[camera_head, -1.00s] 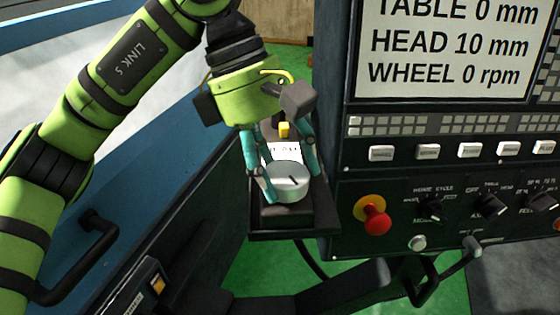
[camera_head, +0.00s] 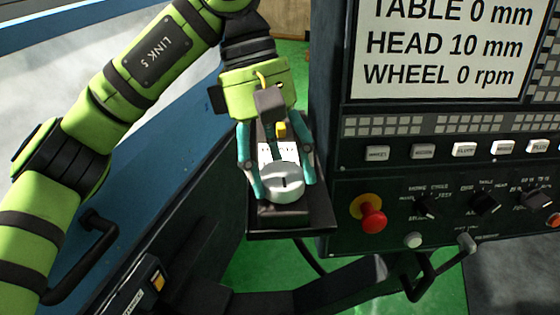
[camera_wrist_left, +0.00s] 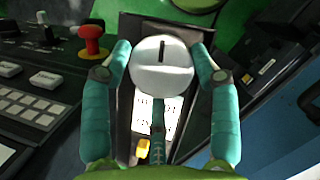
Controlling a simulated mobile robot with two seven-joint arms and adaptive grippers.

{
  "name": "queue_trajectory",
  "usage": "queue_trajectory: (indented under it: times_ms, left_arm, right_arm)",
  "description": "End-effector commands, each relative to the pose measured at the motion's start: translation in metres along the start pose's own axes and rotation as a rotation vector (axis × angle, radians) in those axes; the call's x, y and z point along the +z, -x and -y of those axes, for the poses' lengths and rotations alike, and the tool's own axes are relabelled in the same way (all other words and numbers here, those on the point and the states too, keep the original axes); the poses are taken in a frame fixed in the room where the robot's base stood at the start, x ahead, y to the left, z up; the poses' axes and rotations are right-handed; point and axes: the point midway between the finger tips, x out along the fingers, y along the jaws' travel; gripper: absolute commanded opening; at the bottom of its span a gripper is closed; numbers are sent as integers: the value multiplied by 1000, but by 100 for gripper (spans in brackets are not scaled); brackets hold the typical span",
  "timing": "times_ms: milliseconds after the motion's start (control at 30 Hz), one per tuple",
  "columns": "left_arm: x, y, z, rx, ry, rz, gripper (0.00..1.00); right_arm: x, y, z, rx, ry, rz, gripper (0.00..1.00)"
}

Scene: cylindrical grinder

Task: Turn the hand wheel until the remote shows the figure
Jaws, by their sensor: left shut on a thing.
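The hand wheel (camera_head: 283,184) is a round silver-white disc with a dark slot mark, on top of the dark remote (camera_head: 285,216). My left gripper (camera_head: 281,186) is shut on the wheel, one teal finger on each side of its rim. In the left wrist view the wheel (camera_wrist_left: 161,64) sits between the two fingertips (camera_wrist_left: 162,62). The remote's white label (camera_wrist_left: 160,118) and yellow switch (camera_wrist_left: 143,149) show below it. The screen (camera_head: 440,45) reads TABLE 0 mm, HEAD 10 mm, WHEEL 0 rpm. My right gripper is not in view.
The remote rests on a dark shelf (camera_head: 320,222) on the control panel's left side. A red emergency button (camera_head: 372,216), white keys (camera_head: 422,152) and black knobs (camera_head: 485,203) are on the panel. A black handle (camera_head: 90,255) stands at lower left. Green floor (camera_head: 255,270) shows below.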

Motion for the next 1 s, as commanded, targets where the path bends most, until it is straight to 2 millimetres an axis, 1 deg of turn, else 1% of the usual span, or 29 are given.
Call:
queue_trajectory:
  times_ms: [200,233,267,667,767,833,1000]
  left_arm:
    - [0,-2,1,-10,-3,0,28]
    - [0,-2,1,-10,-3,0,73]
    - [0,-2,1,-10,-2,0,81]
    - [0,2,0,-2,1,-2,81]
    - [0,11,0,-2,2,-2,81]
    - [0,21,0,-1,4,-5,81]
    - [1,54,1,1,5,-6,81]
  right_arm:
    - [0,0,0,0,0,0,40]
    - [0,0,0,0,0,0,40]
    - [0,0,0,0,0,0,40]
    - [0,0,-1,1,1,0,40]
    - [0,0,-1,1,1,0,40]
    - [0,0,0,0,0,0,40]
    - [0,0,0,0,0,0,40]
